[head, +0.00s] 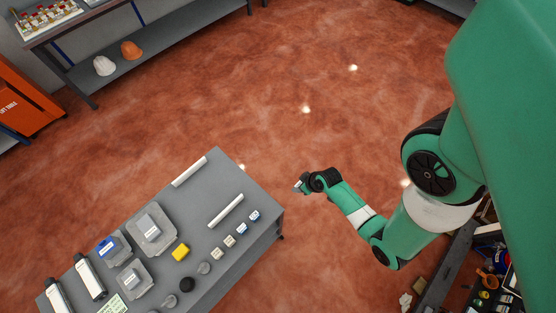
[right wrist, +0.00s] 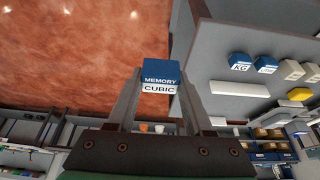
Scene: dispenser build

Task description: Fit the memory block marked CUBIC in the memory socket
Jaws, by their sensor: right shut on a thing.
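My right gripper (head: 299,187) hangs in the air off the right edge of the grey table (head: 235,180). In the right wrist view it is shut on a blue and white block (right wrist: 160,79) whose faces read MEMORY and CUBIC. The block sits between the fingertips. Another blue block marked KG (right wrist: 239,62) and a blue block with small white lettering (right wrist: 266,65) stand on the table. I cannot tell which part on the table is the memory socket. My left gripper is not in view.
Grey housings (head: 168,238), a yellow block (head: 181,253), white bars (head: 226,211) and a black knob (head: 187,284) lie on the table. Beige blocks (head: 230,241) stand in a row with the blue ones. Open floor lies beyond the table. A shelf bench (head: 165,45) stands far off.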

